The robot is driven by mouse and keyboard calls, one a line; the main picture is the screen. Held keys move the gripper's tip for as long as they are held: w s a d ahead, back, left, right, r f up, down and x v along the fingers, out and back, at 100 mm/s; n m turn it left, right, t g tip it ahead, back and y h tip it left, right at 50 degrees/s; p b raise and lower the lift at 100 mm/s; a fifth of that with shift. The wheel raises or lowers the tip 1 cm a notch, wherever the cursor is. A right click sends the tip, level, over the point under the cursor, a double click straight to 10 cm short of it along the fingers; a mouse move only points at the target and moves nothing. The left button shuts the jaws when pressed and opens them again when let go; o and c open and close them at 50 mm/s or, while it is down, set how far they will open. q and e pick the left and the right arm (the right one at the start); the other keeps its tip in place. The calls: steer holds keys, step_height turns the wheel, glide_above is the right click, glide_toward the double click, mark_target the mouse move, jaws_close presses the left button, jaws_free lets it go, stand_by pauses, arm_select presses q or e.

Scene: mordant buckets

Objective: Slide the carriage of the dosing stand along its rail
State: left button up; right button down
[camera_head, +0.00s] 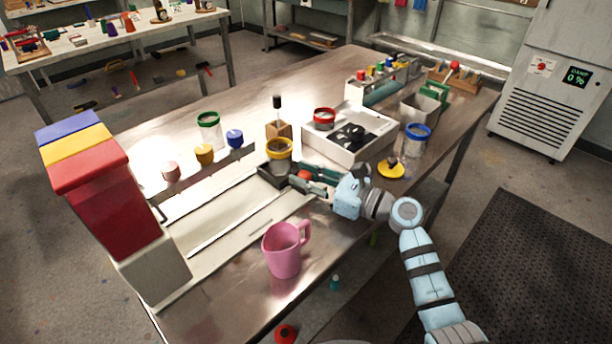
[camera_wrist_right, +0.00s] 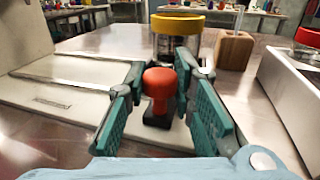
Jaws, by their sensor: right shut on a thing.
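The dosing stand has a tall tower of red, yellow and blue blocks at the left and a pale base (camera_head: 215,228) with a long rail slot. Its dark carriage (camera_head: 268,178) is at the base's right end, away from the tower. A clear jar with a yellow rim (camera_head: 279,144) stands on the carriage; the jar also shows in the right wrist view (camera_wrist_right: 177,38). A red knob (camera_wrist_right: 160,83) sticks up at the carriage's near side. My right gripper (camera_head: 308,182) is shut on this knob, one green-padded finger on each side. My left gripper is out of view.
A pink jug (camera_head: 284,250) stands in front of the base. A wooden block (camera_head: 278,130) and a white scale (camera_head: 345,137) stand behind and right of the carriage. The slot toward the tower looks clear.

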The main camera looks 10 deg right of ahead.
steer(key=s+a+p, duration=0.2)
steer(key=a, duration=0.1)
steer(key=shift+s+a+r, duration=0.1)
steer(key=shift+s+a, duration=0.05)
steer(key=shift+a, duration=0.05)
steer(key=shift+s+a, duration=0.2)
steer(key=shift+a, duration=0.1)
steer(key=c, duration=1.3)
jaws_free()
steer(key=shift+c, duration=0.2)
steer(key=shift+s+d, duration=0.1)
steer(key=shift+d, duration=0.15)
steer(key=v, duration=1.1)
steer(key=shift+s+d, duration=0.15)
steer(key=shift+s, duration=0.1)
